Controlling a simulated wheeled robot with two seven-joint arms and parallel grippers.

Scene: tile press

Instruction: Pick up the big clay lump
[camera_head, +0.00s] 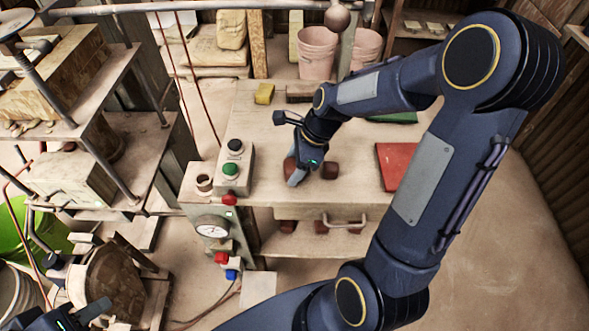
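Reddish-brown clay lumps sit on the workbench in the middle of the head view. One lump (329,169) shows just right of my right gripper (301,174). More brown clay shows at the gripper's left side, mostly hidden behind it. I cannot tell which of these is the big lump. My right gripper points down at the bench top among the lumps. Its fingers are partly hidden by the wrist, so I cannot tell whether it is open or holds clay. My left gripper (80,317) is at the bottom left corner, far from the lumps, only partly in view.
The bench (262,135) carries a button box (233,170) on the left and a red board (394,165) on the right. A yellow sponge-like block (264,93) lies at the back. A handled drawer (345,222) is below. Pink buckets (317,52) stand behind.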

